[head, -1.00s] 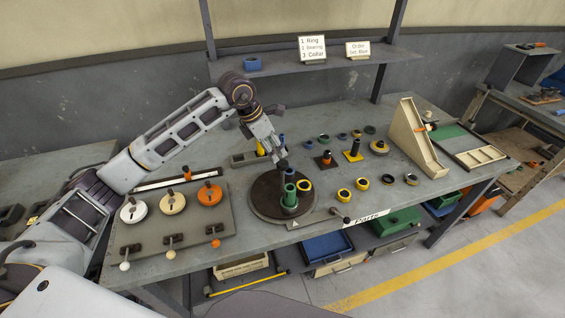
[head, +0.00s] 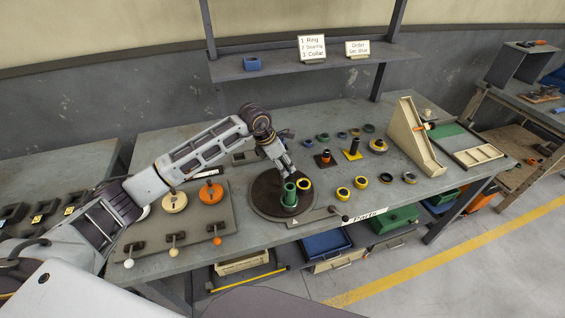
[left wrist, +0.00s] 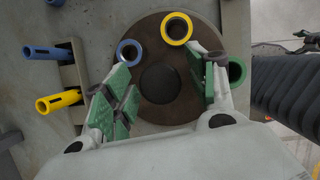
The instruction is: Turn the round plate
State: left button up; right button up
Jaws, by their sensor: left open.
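The round plate (head: 262,203) is a dark brown disc on the bench; it also shows in the left wrist view (left wrist: 160,112). Near its rim stand a green tube (head: 290,193), a yellow-rimmed tube (head: 304,186) and a blue tube (left wrist: 129,52). My left gripper (head: 287,171) is over the plate, beside the tubes. In the left wrist view my left gripper (left wrist: 165,92) is open with its fingers wide apart over the plate's middle. Its right finger is close to the green tube (left wrist: 236,70); I cannot tell if they touch. My right gripper is not in view.
A grey panel (head: 150,222) with knobs and levers lies left of the plate. A flat bar with a dark knob (head: 345,218) lies in front. Several rings (head: 386,178) and posts (head: 354,147) stand to the right. Blue and yellow pegs (left wrist: 58,100) sit in a holder.

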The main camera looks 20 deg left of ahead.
pick_arm(q)
grip_shut()
dwell(0.3)
